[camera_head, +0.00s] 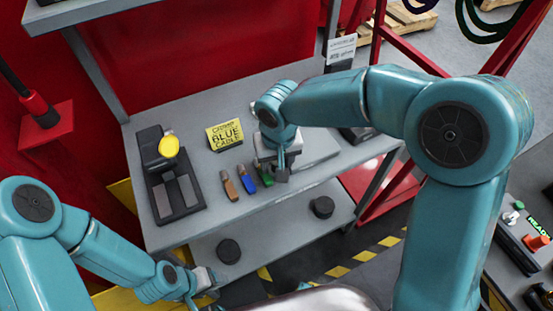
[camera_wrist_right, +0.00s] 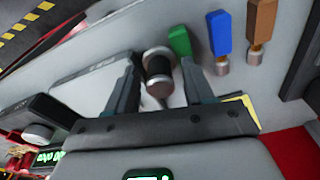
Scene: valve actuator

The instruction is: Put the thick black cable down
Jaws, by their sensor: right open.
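A thick black cable plug (camera_wrist_right: 158,68) with metal ends lies on the grey shelf, between the fingers of my right gripper (camera_wrist_right: 160,64) in the right wrist view. The fingers stand apart, with gaps beside the plug. In the head view my right gripper (camera_head: 277,166) is low over the shelf and hides most of the plug. Green (camera_wrist_right: 180,41), blue (camera_wrist_right: 220,33) and brown (camera_wrist_right: 262,22) plugs lie in a row beside it. My left gripper (camera_head: 203,281) is at the lower left, below the shelf; its fingers are unclear.
A yellow sign (camera_head: 225,135) about the valve cable stands behind the plugs on the shelf (camera_head: 205,182). A black device with a yellow knob (camera_head: 169,146) is at left. Two black discs (camera_head: 229,251) (camera_head: 322,207) lie on the lower shelf. A button panel (camera_head: 525,235) is at right.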

